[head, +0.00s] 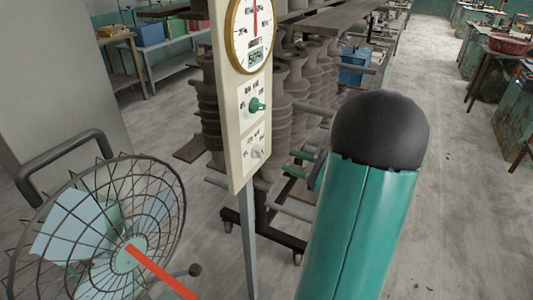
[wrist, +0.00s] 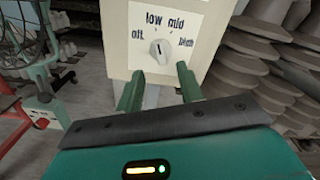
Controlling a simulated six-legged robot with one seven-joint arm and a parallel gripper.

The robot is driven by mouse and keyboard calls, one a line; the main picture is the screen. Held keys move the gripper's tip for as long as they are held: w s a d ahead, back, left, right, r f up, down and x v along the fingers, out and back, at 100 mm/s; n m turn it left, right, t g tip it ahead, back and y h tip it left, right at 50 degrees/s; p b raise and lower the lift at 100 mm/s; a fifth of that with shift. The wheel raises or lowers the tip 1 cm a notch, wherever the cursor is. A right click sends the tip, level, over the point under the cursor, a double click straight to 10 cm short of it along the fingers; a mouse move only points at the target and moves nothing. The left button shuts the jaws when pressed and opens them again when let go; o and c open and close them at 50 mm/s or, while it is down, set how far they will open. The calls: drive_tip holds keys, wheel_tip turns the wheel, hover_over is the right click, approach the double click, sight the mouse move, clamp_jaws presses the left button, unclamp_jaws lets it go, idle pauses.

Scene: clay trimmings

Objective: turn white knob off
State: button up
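The white knob (head: 257,153) is the lower knob on a cream panel (head: 238,167) on a grey post, below a green knob (head: 256,104). In the wrist view the white knob (wrist: 159,51) sits among the labels off, low, mid and high. Its ridge looks roughly upright, between low and mid; the exact setting is hard to tell. My gripper (wrist: 158,76) is open and empty. Its two green fingers point at the panel, their tips just below and either side of the knob, with no contact visible.
A round gauge (head: 252,35) tops the panel. A wire-caged fan (head: 110,225) stands at the front left. A rack of stacked grey pots (head: 290,100) stands close behind the panel. Open floor (head: 445,200) lies at the right.

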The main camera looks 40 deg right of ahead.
sight(262, 152)
drive_tip(key=x, duration=0.8)
drive_tip(key=shift+w+a, duration=0.2)
drive_tip(key=shift+w, duration=0.05)
drive_tip(key=shift+c, duration=0.5)
clamp_jaws()
